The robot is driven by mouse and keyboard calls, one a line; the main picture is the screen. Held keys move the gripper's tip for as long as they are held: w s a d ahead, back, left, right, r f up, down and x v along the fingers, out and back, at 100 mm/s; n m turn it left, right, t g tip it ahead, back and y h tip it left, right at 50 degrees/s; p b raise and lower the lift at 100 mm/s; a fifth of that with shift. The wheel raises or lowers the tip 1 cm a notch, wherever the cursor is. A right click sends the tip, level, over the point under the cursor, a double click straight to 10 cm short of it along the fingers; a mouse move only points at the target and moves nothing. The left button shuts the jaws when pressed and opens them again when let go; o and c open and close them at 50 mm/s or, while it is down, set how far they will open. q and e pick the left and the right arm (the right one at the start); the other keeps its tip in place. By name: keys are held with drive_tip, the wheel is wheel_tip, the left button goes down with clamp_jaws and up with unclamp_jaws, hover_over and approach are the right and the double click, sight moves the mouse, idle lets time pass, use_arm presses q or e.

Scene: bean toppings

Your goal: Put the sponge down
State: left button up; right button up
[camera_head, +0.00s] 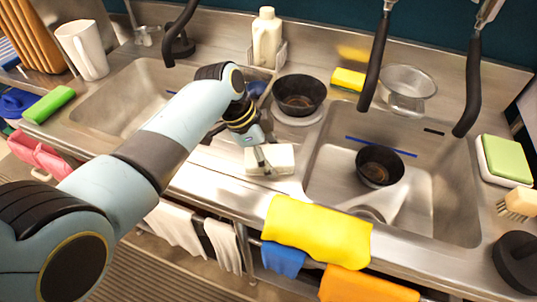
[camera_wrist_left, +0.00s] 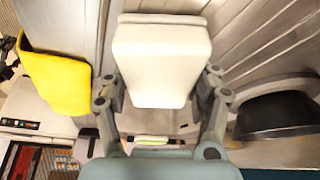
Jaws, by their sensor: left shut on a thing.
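My left gripper (camera_head: 262,157) is shut on a pale, white block-like sponge (camera_head: 283,160). It holds the sponge at the steel counter strip between the two sink basins. In the left wrist view the sponge (camera_wrist_left: 160,55) sits between the two fingers of the gripper (camera_wrist_left: 160,92). I cannot tell whether its underside touches the counter. My right gripper is not in view.
A black bowl (camera_head: 299,95) stands behind the sponge, and another (camera_head: 380,166) is in the right basin (camera_head: 440,190). A yellow cloth (camera_head: 318,233) hangs over the front edge. A white bottle (camera_head: 267,38) and yellow sponge (camera_head: 348,80) are at the back.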

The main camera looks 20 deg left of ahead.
use_arm(q)
drive_tip(key=o, duration=0.8)
drive_tip(key=shift+s+f, duration=0.15)
drive_tip(key=shift+f, duration=0.05)
drive_tip(key=shift+o, duration=2.3)
drive_tip(key=shift+w+r, duration=0.2)
drive_tip(key=shift+r, duration=0.05)
drive_tip(key=v, duration=0.3)
drive_tip(key=b+v, duration=0.1)
drive_tip(key=v, duration=0.5)
drive_tip(key=shift+w+d+r, duration=0.1)
drive_tip(key=shift+w+r, duration=0.25)
drive_tip(key=shift+r, duration=0.1)
drive_tip(key=shift+s+r, duration=0.1)
drive_tip(key=shift+r, duration=0.5)
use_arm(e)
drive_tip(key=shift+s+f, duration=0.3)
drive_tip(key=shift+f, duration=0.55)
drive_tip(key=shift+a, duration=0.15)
